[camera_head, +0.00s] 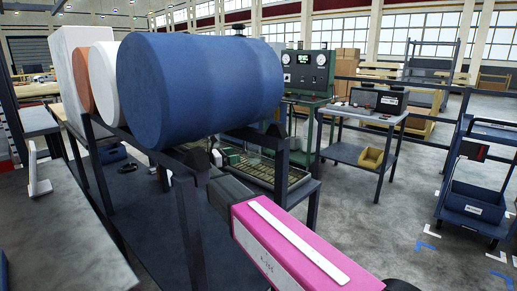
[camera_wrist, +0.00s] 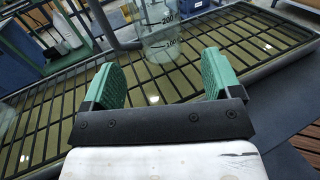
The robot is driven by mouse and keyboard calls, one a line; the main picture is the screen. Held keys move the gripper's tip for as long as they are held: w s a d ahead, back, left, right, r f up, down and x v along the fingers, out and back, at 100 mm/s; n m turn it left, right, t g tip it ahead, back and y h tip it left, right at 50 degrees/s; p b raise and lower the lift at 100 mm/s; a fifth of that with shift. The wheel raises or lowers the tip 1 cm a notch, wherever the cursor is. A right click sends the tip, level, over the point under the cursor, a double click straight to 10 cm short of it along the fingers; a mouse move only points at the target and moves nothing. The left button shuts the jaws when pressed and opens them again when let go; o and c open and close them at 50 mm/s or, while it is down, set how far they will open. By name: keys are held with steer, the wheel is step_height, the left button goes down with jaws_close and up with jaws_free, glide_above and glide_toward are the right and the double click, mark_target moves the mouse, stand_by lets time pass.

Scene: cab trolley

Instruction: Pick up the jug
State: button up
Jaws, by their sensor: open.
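The jug (camera_wrist: 160,32) is clear, with dark graduation marks reading 100 and 200. It stands at the top middle of the wrist view on a slatted grate; its upper part is cut off by the frame edge. My gripper (camera_wrist: 162,66) has green finger pads spread apart, with only grate between them. The jug lies just beyond the fingertips, roughly in line with the gap. In the head view I cannot make out the jug clearly; the area around my gripper is small and partly behind a dark frame post.
The grate covers a shallow tray (camera_head: 298,177) with a raised rim. A large blue drum (camera_head: 200,85) lies on a rack at the left, close to my arm. A grey bench (camera_head: 60,235) is at the near left. A trolley (camera_head: 477,205) stands at the right, with open floor before it.

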mark_target(248, 152)
steer(key=x, duration=0.5)
steer(key=shift+w+d, duration=0.2)
steer(key=shift+d, duration=0.1)
steer(key=shift+r+x, duration=0.15)
steer(key=shift+x, duration=1.15)
steer(key=shift+r+x, duration=0.2)
steer(key=shift+x, duration=1.1)
steer(key=shift+w, duration=0.1)
steer(key=c, duration=0.8)
